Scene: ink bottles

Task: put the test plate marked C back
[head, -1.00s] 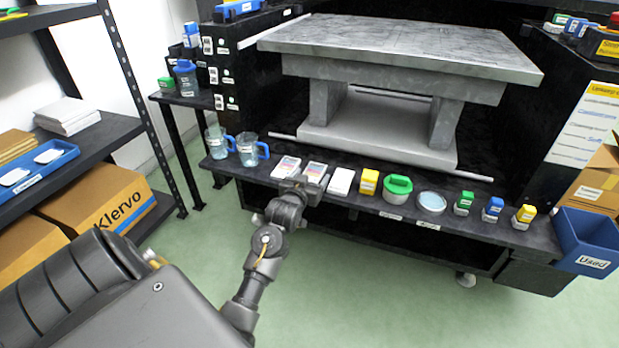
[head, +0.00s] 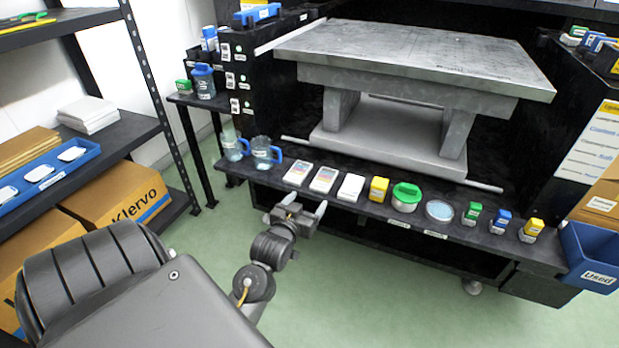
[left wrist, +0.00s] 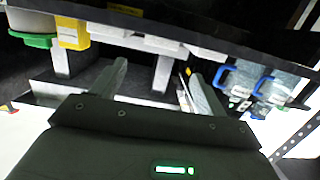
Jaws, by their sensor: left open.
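Two pale plates with coloured markings, the left one (head: 297,174) and the right one (head: 323,179), lie side by side on the black front ledge. A plain white piece (head: 350,187) lies right of them. The letters are too small to read, so I cannot tell which is marked C. My left gripper (head: 305,205) is open and empty, just in front of and below the ledge, apart from the plates. In the left wrist view its two fingers (left wrist: 157,72) stand apart with nothing held between them. My right gripper is not in view.
On the ledge, beakers with blue handles (head: 265,152) stand left; a yellow box (head: 378,189), green-lidded jar (head: 405,197), dish (head: 439,210) and small bottles stand right. A grey stone stand (head: 420,65) rises behind. A blue "Used" bin (head: 590,246) hangs far right.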

